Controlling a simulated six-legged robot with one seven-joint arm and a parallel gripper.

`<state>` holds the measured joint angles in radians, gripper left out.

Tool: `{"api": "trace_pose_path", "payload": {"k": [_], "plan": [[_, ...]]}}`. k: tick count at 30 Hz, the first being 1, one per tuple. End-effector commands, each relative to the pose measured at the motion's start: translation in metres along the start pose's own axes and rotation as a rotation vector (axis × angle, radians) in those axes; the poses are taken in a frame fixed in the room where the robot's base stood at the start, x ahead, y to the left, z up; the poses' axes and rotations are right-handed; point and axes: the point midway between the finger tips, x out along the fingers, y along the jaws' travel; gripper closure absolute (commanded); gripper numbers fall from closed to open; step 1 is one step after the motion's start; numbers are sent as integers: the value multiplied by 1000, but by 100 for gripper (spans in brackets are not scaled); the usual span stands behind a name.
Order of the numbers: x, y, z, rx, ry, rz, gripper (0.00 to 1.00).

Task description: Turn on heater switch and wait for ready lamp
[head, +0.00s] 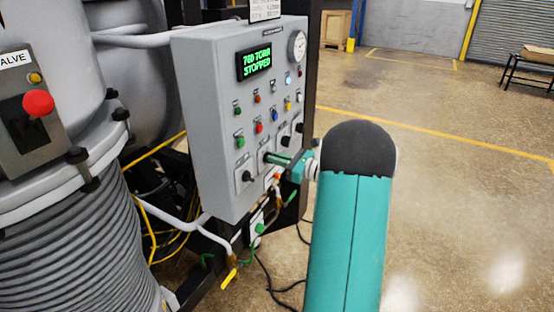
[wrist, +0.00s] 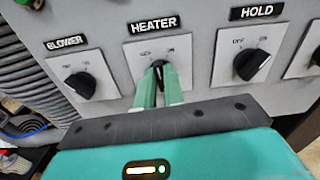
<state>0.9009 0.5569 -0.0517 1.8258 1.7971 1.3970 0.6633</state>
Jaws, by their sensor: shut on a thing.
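The heater switch (wrist: 158,65) is a black rotary knob under the HEATER label (wrist: 154,23) in the wrist view. My gripper (wrist: 159,72) is shut on this knob, with its two green fingers on either side of it. The fingers hide most of the knob, so its exact setting cannot be told. In the head view my gripper (head: 272,158) reaches the lower part of the grey control panel (head: 205,110). The green display (head: 256,63) reads about 760 TORR, STOPPED. Several small coloured lamps and buttons sit below it; which one is the ready lamp is too small to read.
The BLOWER knob (wrist: 80,85) is left of the heater knob and the HOLD knob (wrist: 252,64) is right of it. A red valve button (head: 38,104) is at the far left. Cables (head: 230,270) hang under the panel. The floor (head: 450,190) to the right is clear.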

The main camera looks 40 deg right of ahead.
Motion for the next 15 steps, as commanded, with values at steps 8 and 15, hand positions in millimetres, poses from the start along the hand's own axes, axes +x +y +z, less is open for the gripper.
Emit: {"api": "trace_pose_path", "payload": {"k": [8,15], "plan": [[-2,-2,-1,261,2,-3,100],[-2,-3,-2,451,2,-3,100]]}}
